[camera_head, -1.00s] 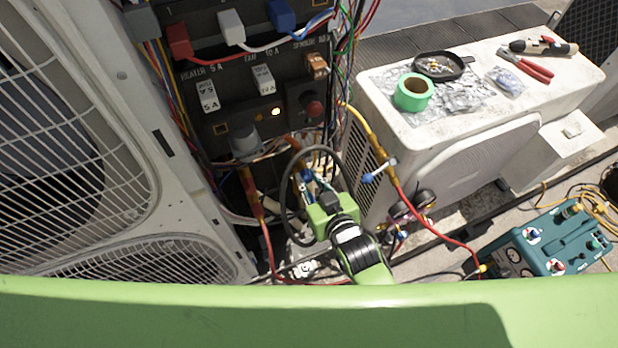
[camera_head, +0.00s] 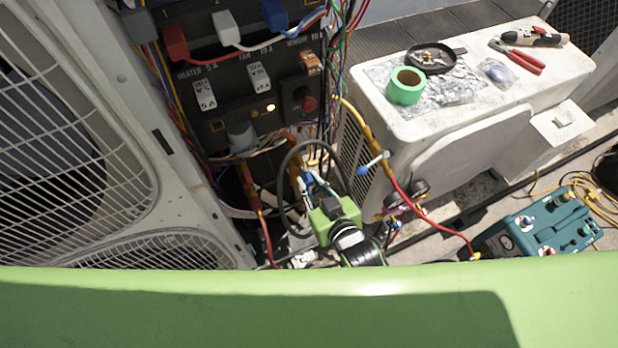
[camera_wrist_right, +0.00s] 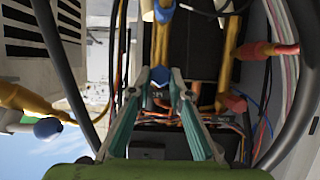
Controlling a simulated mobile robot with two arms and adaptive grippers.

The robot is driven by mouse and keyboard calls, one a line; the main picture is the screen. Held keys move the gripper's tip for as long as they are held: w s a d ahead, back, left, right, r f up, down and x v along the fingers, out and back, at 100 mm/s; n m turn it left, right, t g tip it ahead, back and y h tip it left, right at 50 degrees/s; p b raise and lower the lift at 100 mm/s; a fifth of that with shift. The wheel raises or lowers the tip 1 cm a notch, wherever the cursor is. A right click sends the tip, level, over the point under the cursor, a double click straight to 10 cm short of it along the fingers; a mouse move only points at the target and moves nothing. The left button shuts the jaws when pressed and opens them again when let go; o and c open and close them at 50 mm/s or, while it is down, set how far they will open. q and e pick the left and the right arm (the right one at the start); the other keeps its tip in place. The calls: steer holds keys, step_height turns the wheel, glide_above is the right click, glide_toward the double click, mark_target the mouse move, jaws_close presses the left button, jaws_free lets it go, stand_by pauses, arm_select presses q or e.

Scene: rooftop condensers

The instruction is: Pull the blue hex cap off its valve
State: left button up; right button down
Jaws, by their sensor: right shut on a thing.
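My right gripper (camera_head: 311,184) reaches in from below, in front of the pipes under the electrical panel. In the right wrist view its two teal fingers (camera_wrist_right: 160,78) meet around a small blue cap (camera_wrist_right: 160,75). The cap sits between the fingertips, in front of a brass-coloured pipe (camera_wrist_right: 160,42). The valve behind it is mostly hidden, and I cannot tell whether the cap still touches it. My left gripper is not in view.
A yellow pipe with a blue-handled valve (camera_head: 372,163) stands right of the gripper. A black cable (camera_head: 285,185) loops close around it. A white unit (camera_head: 450,130) carries green tape (camera_head: 405,86) and tools. A teal gauge box (camera_head: 545,228) is at right. A fan grille (camera_head: 70,130) fills the left.

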steer(key=shift+s+d, duration=0.1)
steer(key=shift+s, duration=0.15)
stand_by(0.3)
steer(key=shift+s+d+p, duration=0.25)
steer(key=shift+s+p, duration=0.1)
steer(key=shift+s, duration=0.25)
steer(key=shift+s+d+p, duration=0.25)
steer(key=shift+s+p, duration=0.1)
steer(key=shift+s, duration=0.25)
steer(key=shift+s+d+p, duration=0.25)
steer(key=shift+s+p, duration=0.1)
steer(key=shift+s, duration=0.25)
